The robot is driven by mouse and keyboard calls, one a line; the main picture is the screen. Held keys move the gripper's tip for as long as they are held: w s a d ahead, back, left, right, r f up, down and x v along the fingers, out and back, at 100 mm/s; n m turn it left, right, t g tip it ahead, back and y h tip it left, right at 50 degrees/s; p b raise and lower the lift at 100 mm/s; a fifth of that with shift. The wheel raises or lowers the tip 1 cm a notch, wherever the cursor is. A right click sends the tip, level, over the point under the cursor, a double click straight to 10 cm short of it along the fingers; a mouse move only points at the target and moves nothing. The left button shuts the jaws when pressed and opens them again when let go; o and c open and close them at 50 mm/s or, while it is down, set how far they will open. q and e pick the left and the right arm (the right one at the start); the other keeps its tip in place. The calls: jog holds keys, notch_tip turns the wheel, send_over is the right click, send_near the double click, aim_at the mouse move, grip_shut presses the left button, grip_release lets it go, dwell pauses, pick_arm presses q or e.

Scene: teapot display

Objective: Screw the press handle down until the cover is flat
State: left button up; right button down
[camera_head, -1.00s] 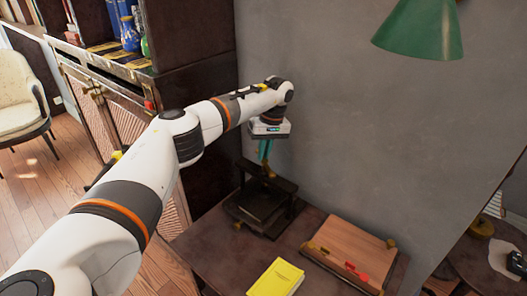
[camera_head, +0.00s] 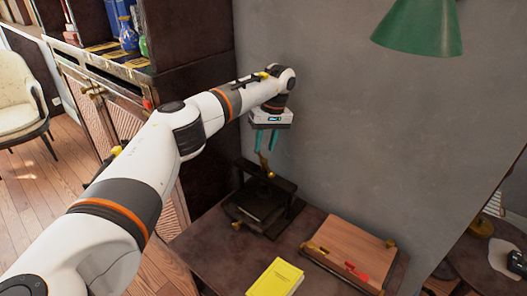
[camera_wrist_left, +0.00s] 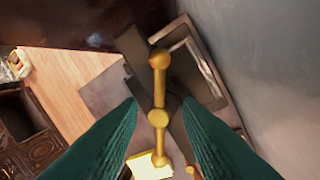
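The dark press (camera_head: 283,187) stands on the table, with a dark flat cover (camera_head: 258,207) low inside its frame. Its brass handle (camera_head: 264,163) sticks up from the top. In the left wrist view the handle (camera_wrist_left: 159,90) is a bar with round knobs, running up the picture between my fingers. My left gripper (camera_head: 265,150) points down just above the handle. Its two teal fingers (camera_wrist_left: 160,105) are apart, with gaps to the bar on both sides. Whether the cover lies flat is hard to tell. My right gripper is out of view.
A yellow booklet (camera_head: 275,278) and a wooden board (camera_head: 350,248) with red and brass pieces lie on the brown table (camera_head: 215,248). The grey wall (camera_head: 340,120) is close behind the press. A dark cabinet (camera_head: 195,40) stands to the left.

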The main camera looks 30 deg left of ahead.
pick_arm(q)
notch_tip(320, 180, up, 9)
jog(key=w+d, duration=0.1)
jog(key=shift+w, duration=0.2)
jog(key=shift+s+f, duration=0.1)
jog(key=shift+f, duration=0.05)
dwell(0.4)
